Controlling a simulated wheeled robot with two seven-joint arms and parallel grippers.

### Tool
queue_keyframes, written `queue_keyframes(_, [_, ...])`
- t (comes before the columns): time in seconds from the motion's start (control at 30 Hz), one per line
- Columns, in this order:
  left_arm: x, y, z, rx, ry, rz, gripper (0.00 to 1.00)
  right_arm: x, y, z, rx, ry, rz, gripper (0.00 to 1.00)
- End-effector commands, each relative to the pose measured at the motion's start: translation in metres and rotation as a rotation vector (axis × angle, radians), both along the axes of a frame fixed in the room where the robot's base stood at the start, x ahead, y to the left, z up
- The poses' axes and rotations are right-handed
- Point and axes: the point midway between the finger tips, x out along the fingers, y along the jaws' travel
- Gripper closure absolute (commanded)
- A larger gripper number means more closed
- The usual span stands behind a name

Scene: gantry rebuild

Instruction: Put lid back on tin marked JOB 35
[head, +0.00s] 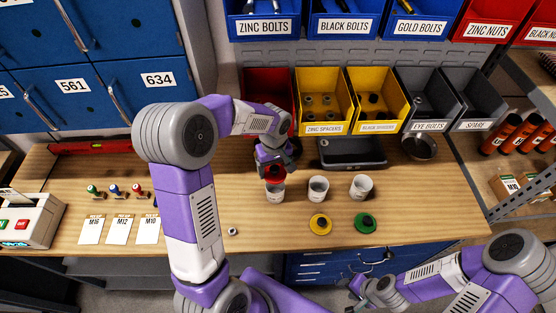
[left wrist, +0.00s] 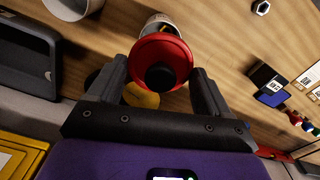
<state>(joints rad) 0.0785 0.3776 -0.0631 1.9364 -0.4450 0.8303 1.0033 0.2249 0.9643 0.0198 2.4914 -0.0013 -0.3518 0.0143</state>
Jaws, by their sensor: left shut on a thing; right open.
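My left gripper (head: 274,168) is shut on a red lid (head: 275,175) with a black knob, at the mouth of the leftmost white tin (head: 275,194). The left wrist view shows the red lid (left wrist: 172,52) between the fingers, partly covering the tin (left wrist: 161,20). Part of the tin's opening shows past the lid, so it is not seated squarely; I cannot tell whether they touch. Two more open tins stand to the right, the middle tin (head: 318,188) and the right tin (head: 361,187). Tin markings are unreadable. My right gripper (head: 357,291) is open and empty, low at the table's front.
A yellow lid (head: 320,224) and a green lid (head: 365,223) lie in front of the tins. A dark case (head: 338,153) and a bowl (head: 419,148) stand behind. A nut (head: 232,231) lies front left. Bins (head: 322,127) line the back. The right tabletop is clear.

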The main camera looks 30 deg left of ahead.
Motion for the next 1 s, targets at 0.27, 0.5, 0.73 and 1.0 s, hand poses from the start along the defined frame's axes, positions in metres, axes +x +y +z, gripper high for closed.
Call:
queue_keyframes(0.27, [0.000, 0.000, -0.025, 0.000, 0.001, -0.001, 0.50, 0.000, 0.000, -0.017, 0.000, 0.000, 0.000, 0.57])
queue_keyframes(0.5, [0.000, 0.000, -0.049, 0.001, 0.001, -0.002, 0.50, 0.000, 0.000, -0.036, 0.000, -0.001, 0.000, 0.57])
queue_keyframes(0.73, [0.000, 0.000, -0.060, 0.000, 0.000, -0.003, 0.50, 0.000, 0.000, -0.045, 0.000, -0.001, 0.000, 0.57])
queue_keyframes(1.0, [0.000, 0.000, -0.060, 0.000, 0.000, -0.003, 0.50, 0.000, 0.000, -0.044, 0.000, -0.001, 0.000, 0.57])
